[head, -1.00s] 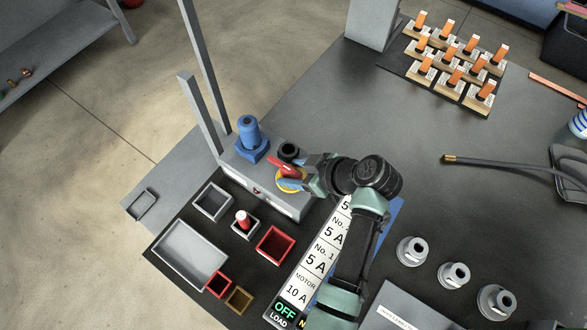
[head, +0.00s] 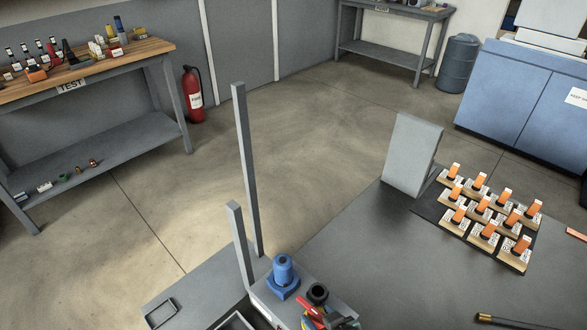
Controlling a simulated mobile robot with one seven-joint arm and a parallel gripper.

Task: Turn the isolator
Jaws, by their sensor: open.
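The isolator's red handle (head: 311,309) shows at the bottom edge of the head view, on the grey box (head: 268,303), with a bit of its yellow plate below it. My gripper (head: 328,320) is only partly in view, at the handle's right side and cut off by the bottom edge. Its jaws are open, close to the handle; whether they touch it cannot be told. The handle's full angle is hidden by the frame edge.
A blue fitting (head: 283,275) and a black knob (head: 317,293) stand on the box beside the handle. Grey posts (head: 246,170) rise behind it. Several orange-topped switches (head: 487,229) sit on a dark mat at the right.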

